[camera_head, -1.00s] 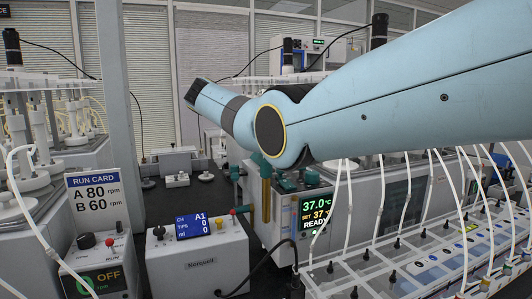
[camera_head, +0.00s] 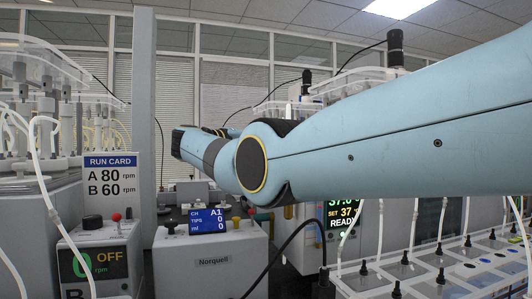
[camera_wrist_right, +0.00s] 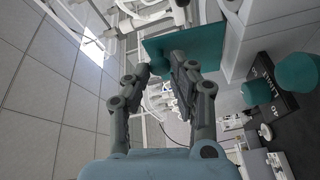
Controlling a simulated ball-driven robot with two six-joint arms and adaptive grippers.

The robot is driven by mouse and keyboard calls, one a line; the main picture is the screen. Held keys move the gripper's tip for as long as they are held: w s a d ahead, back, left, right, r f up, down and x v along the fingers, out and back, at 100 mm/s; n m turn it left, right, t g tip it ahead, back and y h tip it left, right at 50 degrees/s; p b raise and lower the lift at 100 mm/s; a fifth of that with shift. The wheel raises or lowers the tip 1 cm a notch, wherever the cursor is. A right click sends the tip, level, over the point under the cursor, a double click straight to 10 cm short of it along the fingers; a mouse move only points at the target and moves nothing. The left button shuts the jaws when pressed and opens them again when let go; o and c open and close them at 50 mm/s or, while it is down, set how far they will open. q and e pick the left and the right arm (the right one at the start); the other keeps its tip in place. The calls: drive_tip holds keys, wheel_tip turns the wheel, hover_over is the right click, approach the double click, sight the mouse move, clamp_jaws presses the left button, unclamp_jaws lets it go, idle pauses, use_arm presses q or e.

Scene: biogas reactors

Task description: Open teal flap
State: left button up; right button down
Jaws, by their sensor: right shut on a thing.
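The teal flap (camera_wrist_right: 207,46) shows in the right wrist view as a flat panel beyond my right gripper (camera_wrist_right: 158,67). A small rounded teal part, apparently the flap's grip, sits between the two fingertips, which are closed on it. The fingers cover part of the panel, so I cannot tell how far it is swung. In the head view my right arm crosses from the right and its wrist end is at centre left; the fingers and the flap cannot be made out there. My left gripper is not in view.
Two teal knobs (camera_wrist_right: 297,72) are right of the flap, near a dark label panel (camera_wrist_right: 268,82). In the head view, a Norquell box (camera_head: 212,262) stands below the wrist.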

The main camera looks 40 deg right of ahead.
idle(0.4)
drive_tip(key=c, duration=1.1)
unclamp_jaws()
drive_tip(key=shift+d, duration=0.1)
drive_tip(key=shift+c, duration=0.2)
drive_tip(key=a, duration=0.7)
drive_tip(key=shift+s+a, duration=0.25)
